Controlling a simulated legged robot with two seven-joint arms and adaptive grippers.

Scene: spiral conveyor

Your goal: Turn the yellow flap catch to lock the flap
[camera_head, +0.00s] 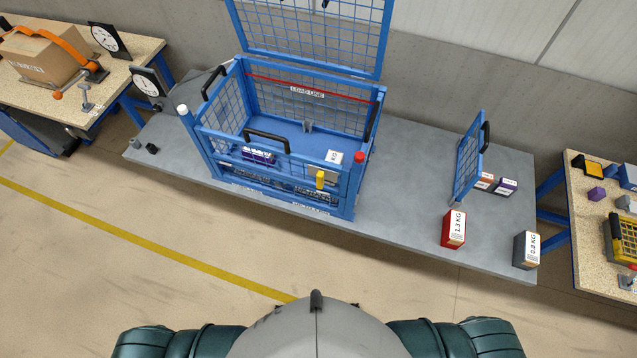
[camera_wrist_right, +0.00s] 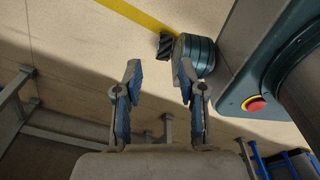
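A blue mesh cage (camera_head: 283,125) stands on the grey platform, with its mesh lid raised at the back. Its front has a flap (camera_head: 270,166) with a black handle (camera_head: 266,141). The yellow flap catch (camera_head: 320,180) is on the right part of the cage front and looks upright. Whether it holds the flap cannot be told. In the right wrist view my right gripper (camera_wrist_right: 158,80) is open and empty, with floor beyond its fingers. Neither gripper shows in the head view, and my left gripper is out of sight.
A red 1.3 KG block (camera_head: 454,229) and a dark 0.8 KG block (camera_head: 526,250) stand on the grey platform (camera_head: 415,180), right of the cage. A detached-looking blue mesh panel (camera_head: 468,158) stands there too. Workbenches flank the platform. The floor in front is clear.

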